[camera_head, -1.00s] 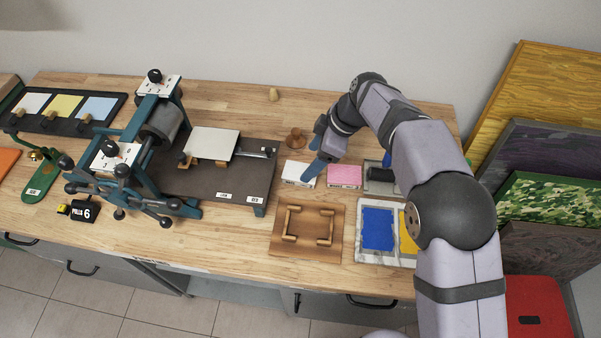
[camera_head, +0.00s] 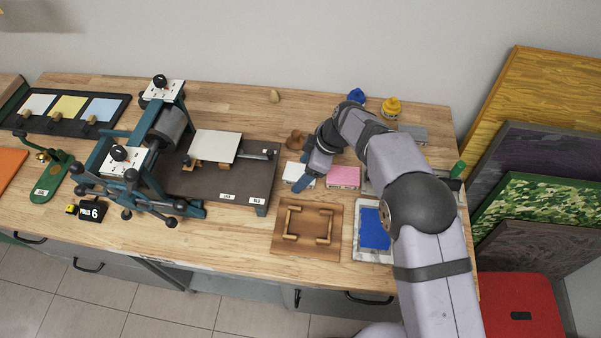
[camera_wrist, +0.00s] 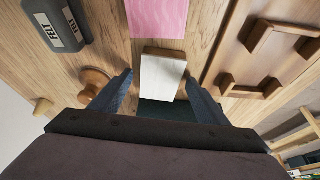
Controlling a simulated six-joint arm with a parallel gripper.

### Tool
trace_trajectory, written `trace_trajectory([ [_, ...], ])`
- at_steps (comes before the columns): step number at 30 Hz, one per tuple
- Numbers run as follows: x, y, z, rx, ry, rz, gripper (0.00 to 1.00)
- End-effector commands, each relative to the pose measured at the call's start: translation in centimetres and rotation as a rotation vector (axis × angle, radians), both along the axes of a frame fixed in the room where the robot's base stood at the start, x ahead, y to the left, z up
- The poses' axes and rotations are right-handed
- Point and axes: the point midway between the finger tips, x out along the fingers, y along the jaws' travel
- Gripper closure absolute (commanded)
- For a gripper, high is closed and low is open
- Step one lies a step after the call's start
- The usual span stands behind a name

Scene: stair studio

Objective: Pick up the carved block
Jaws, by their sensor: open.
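A small white-topped block (camera_head: 290,171), which I take to be the carved block, lies on the wooden table just right of the press. Any carving is too faint to tell. In the wrist view the block (camera_wrist: 161,78) shows a pale face with a brown edge. My gripper (camera_head: 301,174) is open above it, pointing down. In the wrist view its two blue fingers (camera_wrist: 160,75) stand on either side of the block, with a gap on both sides. My gripper partly hides the block in the head view.
A pink block (camera_head: 343,177) lies just right of it. The press bed (camera_head: 250,182) is close on the left. A round wooden knob (camera_wrist: 95,82) stands near one finger. A wooden jig (camera_head: 307,228) lies in front, beside a tray with blue ink (camera_head: 374,229).

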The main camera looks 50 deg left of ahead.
Motion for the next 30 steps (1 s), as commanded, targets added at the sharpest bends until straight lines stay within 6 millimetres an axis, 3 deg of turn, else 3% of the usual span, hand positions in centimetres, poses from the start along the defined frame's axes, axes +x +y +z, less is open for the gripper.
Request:
trace_trajectory([
  [25, 0.01, -0.03, -0.39, 0.000, 0.000, 0.000, 0.31],
  [26, 0.02, -0.04, -0.37, 0.000, 0.000, 0.000, 0.34],
  [30, 0.01, -0.04, -0.33, -0.001, 0.001, 0.000, 0.67],
])
